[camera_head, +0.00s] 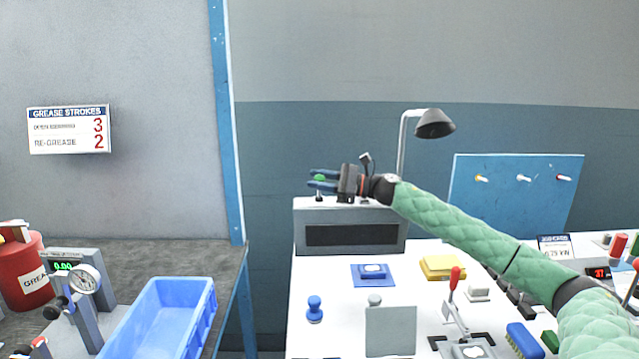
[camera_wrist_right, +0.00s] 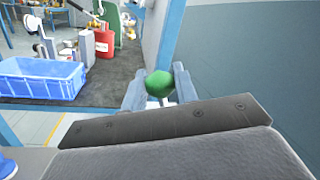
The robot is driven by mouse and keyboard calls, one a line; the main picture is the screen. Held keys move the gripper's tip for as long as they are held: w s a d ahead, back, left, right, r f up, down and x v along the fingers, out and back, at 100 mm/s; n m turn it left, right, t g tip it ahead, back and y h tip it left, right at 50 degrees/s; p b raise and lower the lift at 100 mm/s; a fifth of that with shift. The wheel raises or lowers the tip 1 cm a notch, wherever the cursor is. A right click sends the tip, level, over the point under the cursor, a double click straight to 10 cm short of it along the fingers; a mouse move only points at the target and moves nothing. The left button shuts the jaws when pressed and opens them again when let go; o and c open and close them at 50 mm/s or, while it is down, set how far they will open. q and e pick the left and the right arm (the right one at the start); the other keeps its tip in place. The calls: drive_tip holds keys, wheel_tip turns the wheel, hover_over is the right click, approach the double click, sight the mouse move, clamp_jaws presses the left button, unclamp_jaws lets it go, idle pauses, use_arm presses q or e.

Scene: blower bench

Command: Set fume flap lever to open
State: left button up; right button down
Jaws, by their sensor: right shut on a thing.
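The fume flap lever's green knob (camera_head: 319,178) sits on a short stem at the top left of a grey box with a dark slot (camera_head: 350,235). My right gripper (camera_head: 322,182) reaches in from the right above the box and is shut on the knob. In the right wrist view the green knob (camera_wrist_right: 160,84) lies between the two blue-grey fingers of the right gripper (camera_wrist_right: 156,90). Most of the lever's stem is hidden in the wrist view. My left gripper is not in view.
A lamp (camera_head: 435,123) stands behind my right arm. The white bench (camera_head: 335,335) holds a blue stamp (camera_head: 314,309), a yellow block (camera_head: 442,267) and a red-handled clamp (camera_head: 455,280). A blue crate (camera_head: 160,320) is on the dark bench at left.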

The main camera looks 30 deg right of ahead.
drive_tip(key=shift+f, duration=0.15)
drive_tip(key=c, duration=1.1)
unclamp_jaws()
